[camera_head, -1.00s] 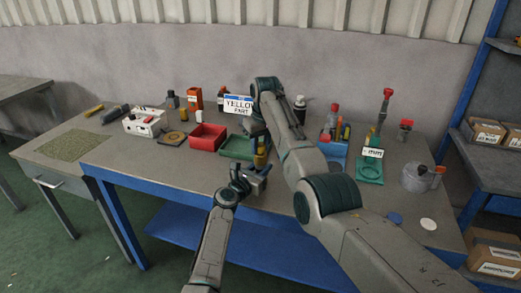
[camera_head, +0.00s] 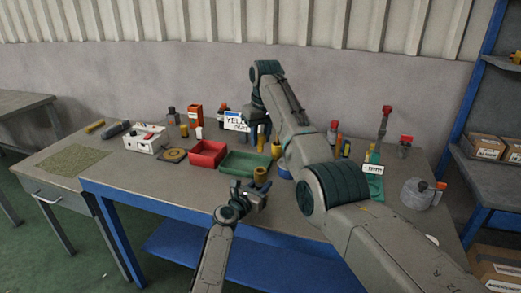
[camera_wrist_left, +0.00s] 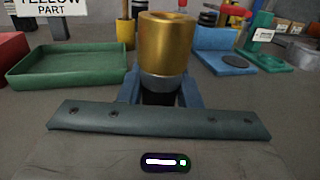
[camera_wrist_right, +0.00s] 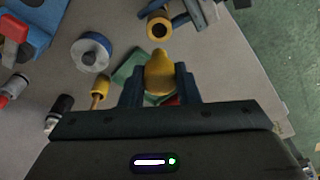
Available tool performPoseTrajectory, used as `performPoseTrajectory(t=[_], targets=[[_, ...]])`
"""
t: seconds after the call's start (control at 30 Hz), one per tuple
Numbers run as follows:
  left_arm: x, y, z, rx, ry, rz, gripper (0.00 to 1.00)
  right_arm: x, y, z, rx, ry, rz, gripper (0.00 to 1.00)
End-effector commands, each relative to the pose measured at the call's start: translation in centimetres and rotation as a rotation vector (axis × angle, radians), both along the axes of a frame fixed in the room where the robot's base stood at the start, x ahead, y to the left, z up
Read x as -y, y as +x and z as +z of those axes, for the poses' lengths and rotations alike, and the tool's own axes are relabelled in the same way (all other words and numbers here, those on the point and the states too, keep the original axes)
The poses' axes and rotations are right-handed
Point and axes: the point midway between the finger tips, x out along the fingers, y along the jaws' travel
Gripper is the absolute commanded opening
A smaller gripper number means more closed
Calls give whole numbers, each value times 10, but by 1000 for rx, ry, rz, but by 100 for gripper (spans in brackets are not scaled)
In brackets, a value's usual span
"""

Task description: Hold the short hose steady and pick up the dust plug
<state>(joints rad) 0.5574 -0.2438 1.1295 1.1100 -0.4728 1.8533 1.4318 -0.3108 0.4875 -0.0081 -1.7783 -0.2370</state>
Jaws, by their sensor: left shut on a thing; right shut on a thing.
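My left gripper (camera_wrist_left: 161,90) is shut on the short hose, a stubby piece with a grey lower part and a brass-coloured end (camera_wrist_left: 166,45). It stands upright in the jaws over the front of the table. In the right wrist view the dark open mouth of the hose (camera_wrist_right: 160,26) faces up, with nothing in it. My right gripper (camera_wrist_right: 158,84) is shut on the yellow dust plug (camera_wrist_right: 160,72), a rounded tapered piece. The plug is apart from the hose. In the head view my right arm partly hides the right gripper.
A green tray (camera_head: 232,168) and a red tray (camera_head: 207,163) lie left of the hose. A yellow cup with a stick (camera_wrist_left: 124,32) stands behind it. A grey canister (camera_head: 418,194) stands at the right.

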Motion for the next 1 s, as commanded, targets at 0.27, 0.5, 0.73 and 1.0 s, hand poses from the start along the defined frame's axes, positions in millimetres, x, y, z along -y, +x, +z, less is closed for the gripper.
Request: performPoseTrajectory(t=[0.27, 0.5, 0.73, 1.0], targets=[[0, 0, 0, 0, 0, 0, 1, 0, 0, 8, -2, -1, 0, 0], [0, 0, 0, 0, 0, 0, 56, 0, 0, 8, -1, 0, -1, 0], [0, 0, 0, 0, 0, 0, 56, 0, 0, 8, -1, 0, -1, 0], [-11, -17, -1, 1, 0, 1, 56, 0, 0, 8, -1, 0, -1, 0]])
